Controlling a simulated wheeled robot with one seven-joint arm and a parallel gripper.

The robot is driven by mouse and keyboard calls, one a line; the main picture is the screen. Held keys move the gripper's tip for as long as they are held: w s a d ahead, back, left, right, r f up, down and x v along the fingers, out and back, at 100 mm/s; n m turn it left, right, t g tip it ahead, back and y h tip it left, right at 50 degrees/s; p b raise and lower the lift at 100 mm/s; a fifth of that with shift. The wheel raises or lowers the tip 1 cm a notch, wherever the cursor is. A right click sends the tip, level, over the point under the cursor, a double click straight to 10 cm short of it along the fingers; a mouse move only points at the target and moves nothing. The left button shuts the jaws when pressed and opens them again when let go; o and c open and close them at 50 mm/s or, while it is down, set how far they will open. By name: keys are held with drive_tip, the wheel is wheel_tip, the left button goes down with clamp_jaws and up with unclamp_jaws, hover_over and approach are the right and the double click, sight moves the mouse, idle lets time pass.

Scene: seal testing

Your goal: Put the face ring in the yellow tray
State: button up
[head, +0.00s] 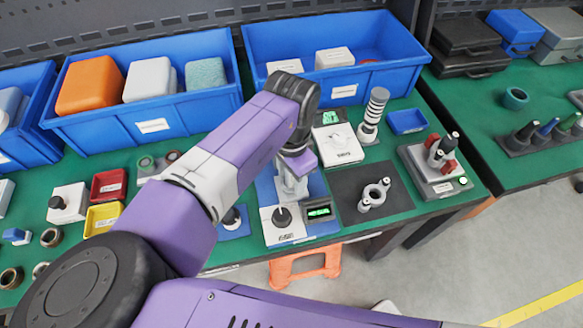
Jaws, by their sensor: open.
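The yellow tray (103,218) is a small labelled bin on the green bench at left, in front of a red tray (109,184). I cannot tell for sure which ring is the face ring. A grey metal ring (376,192) lies on a dark mat right of my arm. Two small rings, one greenish (146,163) and one dark reddish (172,156), sit behind my arm's elbow. My gripper (298,166) points down over a blue-based test stand in the middle of the bench, far right of the yellow tray. It looks open; its fingertips are hard to make out against the stand.
Large blue bins (150,125) line the back. The test stand has a black knob and a lit display (318,212). A grey fixture (437,168) and a striped post (374,112) stand at right. Brass rings (50,237) lie at far left. My arm crosses the bench.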

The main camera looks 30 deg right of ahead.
drive_tip(key=shift+f, duration=0.2)
drive_tip(key=shift+c, duration=0.2)
clamp_jaws()
drive_tip(key=shift+r, duration=0.15)
drive_tip(key=shift+r+p, duration=4.6)
drive_tip(key=shift+r, duration=0.4)
